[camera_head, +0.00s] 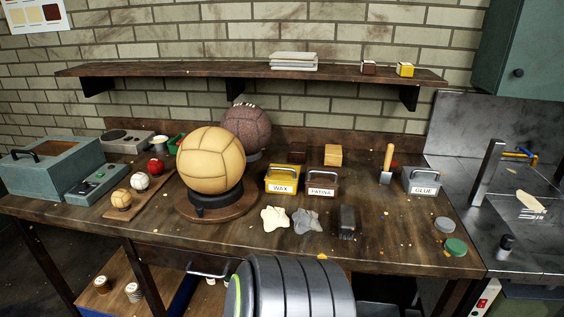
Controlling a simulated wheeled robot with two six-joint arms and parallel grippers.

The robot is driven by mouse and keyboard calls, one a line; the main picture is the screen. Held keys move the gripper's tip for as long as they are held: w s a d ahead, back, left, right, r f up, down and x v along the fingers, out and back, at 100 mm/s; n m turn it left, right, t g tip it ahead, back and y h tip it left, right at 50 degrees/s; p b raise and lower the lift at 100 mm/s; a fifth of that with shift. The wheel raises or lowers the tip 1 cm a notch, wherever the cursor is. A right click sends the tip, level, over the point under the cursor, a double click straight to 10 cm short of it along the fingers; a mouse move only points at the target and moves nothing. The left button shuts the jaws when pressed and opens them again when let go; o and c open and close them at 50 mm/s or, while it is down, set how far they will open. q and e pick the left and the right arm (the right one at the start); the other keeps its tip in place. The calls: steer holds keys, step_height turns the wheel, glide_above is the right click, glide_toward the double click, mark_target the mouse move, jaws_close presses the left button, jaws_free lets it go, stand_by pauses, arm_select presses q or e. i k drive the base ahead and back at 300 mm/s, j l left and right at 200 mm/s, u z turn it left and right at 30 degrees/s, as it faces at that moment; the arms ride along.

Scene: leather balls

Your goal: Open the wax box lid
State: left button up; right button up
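The wax box (281,186) is a small yellow box with a white "WAX" label on its front. It stands on the workbench just right of the tan ball's stand. Its lid (282,172) lies on top with a dark handle, and looks closed. Neither of my grippers is in view. A large grey ribbed part with a green stripe at the bottom middle looks like part of my own body and hides the bench's front edge there.
The patina box (322,190) stands close to the right of the wax box. A tan ball (211,160) on a round stand is on its left. Cloths (307,221) and a dark brush (347,222) lie in front. The glue box (422,185) is farther right.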

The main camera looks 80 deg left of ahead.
mark_target(276, 173)
steer(key=u, duration=2.65)
